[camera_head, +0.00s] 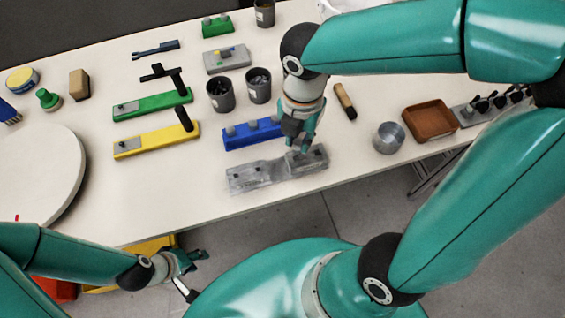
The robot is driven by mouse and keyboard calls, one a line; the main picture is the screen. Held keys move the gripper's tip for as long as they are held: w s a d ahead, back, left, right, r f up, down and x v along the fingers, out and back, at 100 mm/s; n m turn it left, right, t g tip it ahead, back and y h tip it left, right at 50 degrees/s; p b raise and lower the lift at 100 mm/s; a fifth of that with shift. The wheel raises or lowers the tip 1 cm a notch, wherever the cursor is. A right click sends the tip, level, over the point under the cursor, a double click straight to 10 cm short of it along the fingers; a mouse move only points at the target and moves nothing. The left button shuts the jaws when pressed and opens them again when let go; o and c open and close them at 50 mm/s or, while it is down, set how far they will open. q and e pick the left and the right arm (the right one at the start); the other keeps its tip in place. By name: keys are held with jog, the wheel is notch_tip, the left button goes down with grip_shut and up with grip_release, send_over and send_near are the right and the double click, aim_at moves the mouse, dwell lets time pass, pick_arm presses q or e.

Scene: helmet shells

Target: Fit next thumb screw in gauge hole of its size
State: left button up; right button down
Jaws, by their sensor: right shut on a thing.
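A grey block with small dark holes, which looks like the gauge (250,177), lies near the table's front edge. My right gripper (303,147) points down over the right part of this block. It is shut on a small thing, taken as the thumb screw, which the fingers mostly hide. I cannot tell whether it touches a hole. My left gripper (193,274) is off the table's front edge, low at the left, with its fingers apart and nothing seen between them.
A blue block with grey knobs (236,141) lies just behind the gauge. Two dark cups (220,96) stand further back. Yellow (158,141) and green (150,104) fixtures are left. A metal cup (388,138) and brown tray (430,121) are right.

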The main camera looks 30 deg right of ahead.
aim_at(297, 153)
jog(key=shift+f, duration=0.2)
dwell(0.3)
jog(key=shift+f+b, duration=0.45)
jog(key=shift+f, duration=0.05)
jog(key=shift+f+b, duration=1.5)
jog(key=shift+f, duration=0.5)
dwell(1.8)
jog(key=c, duration=0.9)
grip_release()
jog(key=shift+r, duration=0.15)
notch_tip(297, 153, up, 12)
jog(key=shift+f, duration=0.2)
